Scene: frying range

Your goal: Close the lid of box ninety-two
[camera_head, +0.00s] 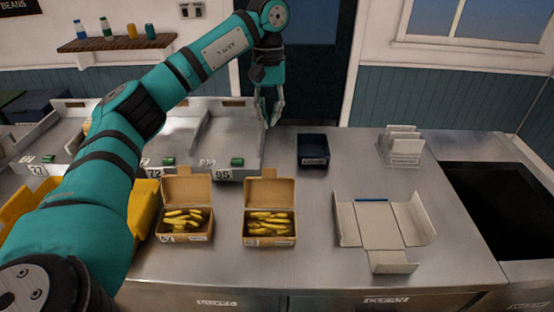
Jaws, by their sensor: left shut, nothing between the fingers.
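Two brown cardboard boxes filled with yellow fries stand open on the steel counter, each with its lid raised at the back. One is the left box (187,238), with its lid (187,189). The other is the right box (270,241), with its lid (270,191). Each has a small front label, too small to read surely, so I cannot tell which is box ninety-two. My left gripper (270,121) is shut and empty, above the back of the counter, behind the right box and apart from both lids. My right gripper is not in view.
A flattened carton (378,228) lies to the right. A dark blue bin (313,150) and a white rack (404,148) stand behind. Numbered metal bays (225,174) line the back left. A yellow container (142,205) is partly hidden by my arm. Counter between right box and carton is clear.

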